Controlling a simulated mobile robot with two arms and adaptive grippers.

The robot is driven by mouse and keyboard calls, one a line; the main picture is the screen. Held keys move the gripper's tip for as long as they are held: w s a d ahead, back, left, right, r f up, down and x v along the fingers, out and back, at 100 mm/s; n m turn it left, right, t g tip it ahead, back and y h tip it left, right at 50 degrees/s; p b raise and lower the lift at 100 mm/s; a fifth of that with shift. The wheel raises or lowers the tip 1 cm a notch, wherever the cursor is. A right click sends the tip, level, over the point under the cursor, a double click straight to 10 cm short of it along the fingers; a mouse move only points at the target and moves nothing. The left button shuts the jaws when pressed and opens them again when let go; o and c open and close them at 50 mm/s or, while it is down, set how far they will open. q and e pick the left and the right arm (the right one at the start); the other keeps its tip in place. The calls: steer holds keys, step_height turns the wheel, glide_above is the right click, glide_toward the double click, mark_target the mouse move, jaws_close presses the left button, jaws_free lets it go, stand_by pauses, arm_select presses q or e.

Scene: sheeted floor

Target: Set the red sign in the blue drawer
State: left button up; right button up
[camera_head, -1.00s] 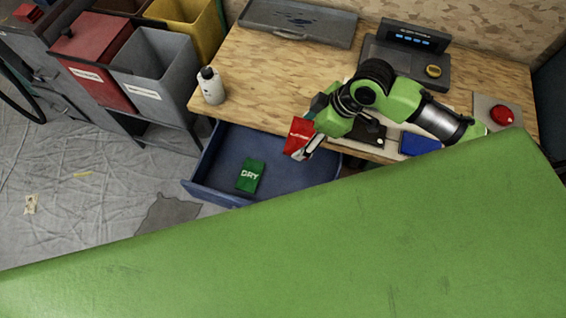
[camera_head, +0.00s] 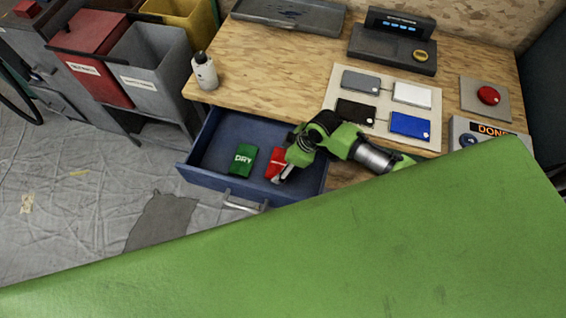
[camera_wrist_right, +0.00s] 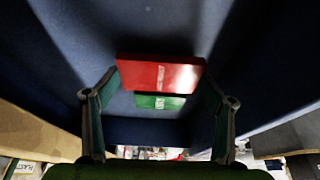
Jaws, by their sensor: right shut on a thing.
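The red sign (camera_head: 275,160) is inside the open blue drawer (camera_head: 208,178) in the head view, right of the green "DRY" sign (camera_head: 242,158). My right gripper (camera_head: 284,172) reaches into the drawer from the right and is shut on the red sign, partly covering it. In the right wrist view the red sign (camera_wrist_right: 160,76) sits between the two fingers, with the green sign (camera_wrist_right: 160,102) beyond it. I cannot tell whether the red sign touches the drawer floor. My left gripper is not in view.
The wooden table (camera_head: 260,75) stands above the drawer, with a white bottle (camera_head: 204,72) at its left edge. A board of coloured cards (camera_head: 385,100) and a red button (camera_head: 488,95) lie to the right. A large green surface fills the foreground.

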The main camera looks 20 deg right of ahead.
steer(key=shift+f, duration=1.15)
steer(key=o, duration=1)
steer(key=shift+f, duration=0.1)
steer(key=shift+c, duration=0.2)
steer(key=v, duration=1.2)
